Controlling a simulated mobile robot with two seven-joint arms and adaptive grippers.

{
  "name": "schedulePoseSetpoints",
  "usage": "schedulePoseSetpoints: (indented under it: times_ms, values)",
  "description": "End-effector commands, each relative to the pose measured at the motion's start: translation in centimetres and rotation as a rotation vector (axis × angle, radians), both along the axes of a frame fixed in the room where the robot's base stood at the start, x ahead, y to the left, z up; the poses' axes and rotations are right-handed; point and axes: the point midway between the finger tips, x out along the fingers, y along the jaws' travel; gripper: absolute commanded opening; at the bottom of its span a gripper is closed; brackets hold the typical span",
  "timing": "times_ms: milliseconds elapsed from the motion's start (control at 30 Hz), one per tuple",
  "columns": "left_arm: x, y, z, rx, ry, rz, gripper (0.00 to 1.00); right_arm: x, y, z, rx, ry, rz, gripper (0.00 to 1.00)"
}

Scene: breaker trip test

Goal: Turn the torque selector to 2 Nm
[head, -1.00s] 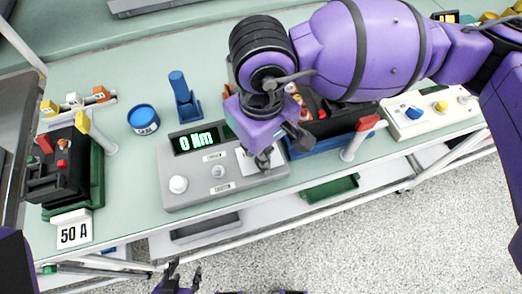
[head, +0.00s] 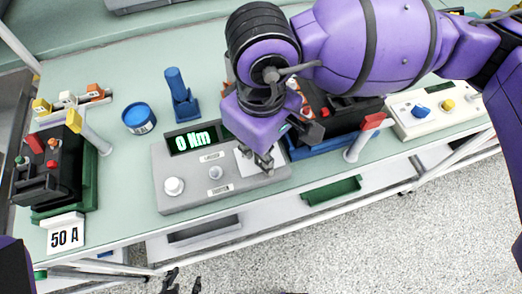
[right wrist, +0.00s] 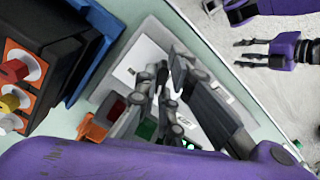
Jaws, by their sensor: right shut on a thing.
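The grey tester box (head: 205,195) stands on the bench, its display (head: 192,139) reading 0 Nm. It has a white knob (head: 174,186) at its left and a smaller knob (head: 215,172) in the middle. My right gripper (head: 262,163) points down over the white plate (head: 244,166) at the box's right. Its fingers, also in the right wrist view (right wrist: 170,85), are shut on what seems to be the torque selector, which they hide. My left gripper (head: 182,284) is low at the bottom edge, off the bench, fingers apart and empty; it also shows in the right wrist view (right wrist: 262,52).
A black unit on a blue base (head: 330,140) stands close to the right of the box. A blue stand (head: 180,95) and blue tin (head: 139,118) are behind it. A black breaker on a green base (head: 50,175) with a 50 A sign (head: 66,236) is at left.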

Motion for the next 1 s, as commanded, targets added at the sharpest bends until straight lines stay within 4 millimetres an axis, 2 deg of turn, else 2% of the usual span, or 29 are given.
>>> schedulePoseSetpoints:
  times_ms: [267,733,1000]
  values:
    - [-0.3,0.0,-0.1,0.0,0.005,0.002,0.4,-0.1,0.2,0.0,0.006,0.003,0.008,0.0]
    - [-1.5,0.0,-2.2,0.0,0.03,0.002,0.4,-0.1,0.2,-0.2,0.005,0.004,0.159,0.0]
    - [-1.6,0.1,-2.3,0.0,0.031,0.002,0.4,-0.1,0.2,0.0,0.005,0.002,0.177,0.0]
